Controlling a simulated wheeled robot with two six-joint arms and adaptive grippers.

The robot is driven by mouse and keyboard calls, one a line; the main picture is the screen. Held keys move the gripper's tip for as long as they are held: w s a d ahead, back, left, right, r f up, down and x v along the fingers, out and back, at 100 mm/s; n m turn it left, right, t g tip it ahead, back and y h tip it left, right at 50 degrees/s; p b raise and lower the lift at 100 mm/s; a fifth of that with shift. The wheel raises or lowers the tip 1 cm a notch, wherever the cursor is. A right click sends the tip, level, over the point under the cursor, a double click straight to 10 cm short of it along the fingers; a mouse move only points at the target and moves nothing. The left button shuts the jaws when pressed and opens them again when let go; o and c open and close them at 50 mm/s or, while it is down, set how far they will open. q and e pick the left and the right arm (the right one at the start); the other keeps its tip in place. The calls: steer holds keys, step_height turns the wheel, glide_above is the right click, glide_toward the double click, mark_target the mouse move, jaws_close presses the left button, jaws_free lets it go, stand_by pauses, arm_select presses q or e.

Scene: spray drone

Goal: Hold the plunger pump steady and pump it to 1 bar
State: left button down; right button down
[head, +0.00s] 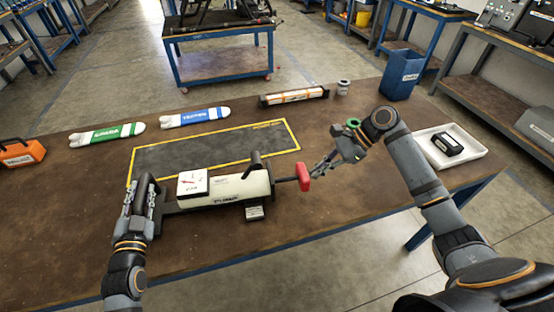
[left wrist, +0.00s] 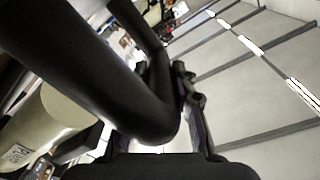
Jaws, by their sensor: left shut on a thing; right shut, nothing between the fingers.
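The plunger pump (head: 240,186) lies on its side on the brown table, with a cream body, a black handle at its left end and a square white gauge (head: 192,183) with a red needle. Its black rod runs right to a red plunger knob (head: 303,178). My left gripper (head: 143,199) is shut on the black left handle; the left wrist view shows this dark bar (left wrist: 150,110) between the fingers, beside the cream body (left wrist: 45,130). My right gripper (head: 322,168) is shut and empty, its tips just right of the red knob; I cannot tell whether they touch.
A yellow-edged dark mat (head: 215,147) lies behind the pump. Green (head: 107,133) and blue (head: 195,117) labelled bottles, an orange-labelled box (head: 294,96), a blue bin (head: 402,82) and a white tray (head: 470,160) stand around. An orange case (head: 20,152) is at left. The table's front is clear.

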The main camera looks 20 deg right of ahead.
steer(key=shift+a, duration=0.3)
steer(key=a, duration=0.6)
steer(key=shift+w+a, duration=0.3)
steer(key=shift+w, duration=0.05)
steer(key=shift+r, duration=0.1)
steer(key=d, duration=0.4)
steer(key=shift+s+d, duration=0.25)
steer(key=shift+d, duration=0.15)
steer(key=v, duration=0.9)
steer(key=shift+r, duration=0.3)
steer(key=shift+d, duration=0.1)
steer(key=d, duration=0.6)
steer(key=shift+s+d, duration=0.2)
steer(key=shift+d, duration=0.05)
